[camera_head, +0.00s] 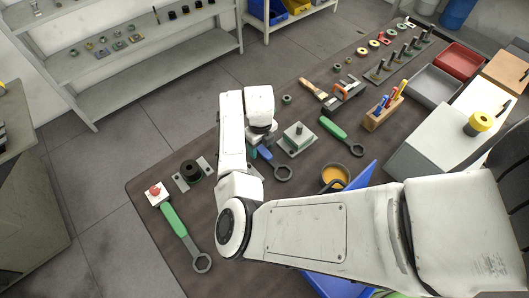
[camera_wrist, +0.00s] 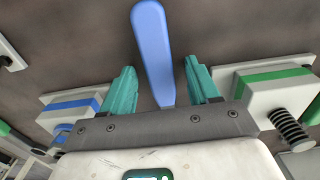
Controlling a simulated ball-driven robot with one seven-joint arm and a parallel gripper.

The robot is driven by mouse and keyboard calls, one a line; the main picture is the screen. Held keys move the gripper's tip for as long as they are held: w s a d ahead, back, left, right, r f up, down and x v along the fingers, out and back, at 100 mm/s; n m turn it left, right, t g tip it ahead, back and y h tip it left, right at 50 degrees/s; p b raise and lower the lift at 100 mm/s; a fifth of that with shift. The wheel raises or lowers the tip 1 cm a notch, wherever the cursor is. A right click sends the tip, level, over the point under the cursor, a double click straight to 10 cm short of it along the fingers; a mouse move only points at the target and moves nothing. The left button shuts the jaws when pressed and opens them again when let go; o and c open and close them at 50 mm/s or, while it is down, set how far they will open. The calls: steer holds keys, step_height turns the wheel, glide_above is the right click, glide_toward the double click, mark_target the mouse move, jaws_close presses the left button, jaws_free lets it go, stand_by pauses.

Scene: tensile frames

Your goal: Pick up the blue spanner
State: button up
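The blue spanner (camera_head: 266,154) lies on the dark table beneath my gripper, its grey ring end pointing to the lower right in the head view. In the wrist view its blue handle (camera_wrist: 152,45) runs down between the two teal fingers of my gripper (camera_wrist: 157,88). The fingers stand apart, with a gap on each side of the handle. In the head view my gripper's fingers are mostly hidden by my arm.
A block with a green band (camera_head: 297,136) stands close right of the spanner. Green-handled spanners lie at the lower left (camera_head: 174,220) and to the right (camera_head: 334,127). A bowl with orange contents (camera_head: 338,177) and a blue bin (camera_head: 363,176) are at the lower right. A tool holder (camera_head: 383,113) stands farther right.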

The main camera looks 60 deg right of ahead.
mark_target(266, 159)
jaws_close()
stand_by(0.3)
steer(key=shift+r, duration=0.15)
steer(key=shift+w+r, duration=0.1)
steer(key=shift+r, duration=0.45)
steer(key=s+r, duration=0.1)
steer(key=r, duration=0.1)
steer(key=s+a+r+b, duration=0.1)
steer(key=r, duration=0.1)
steer(key=s+a+r, duration=0.1)
steer(key=s+r, duration=0.1)
steer(key=r, duration=0.1)
steer(key=shift+a, duration=0.2)
steer(key=s+a+r+b, duration=0.3)
steer(key=s+a+r, duration=0.1)
steer(key=s, duration=0.4)
steer(key=shift+a+r, duration=0.35)
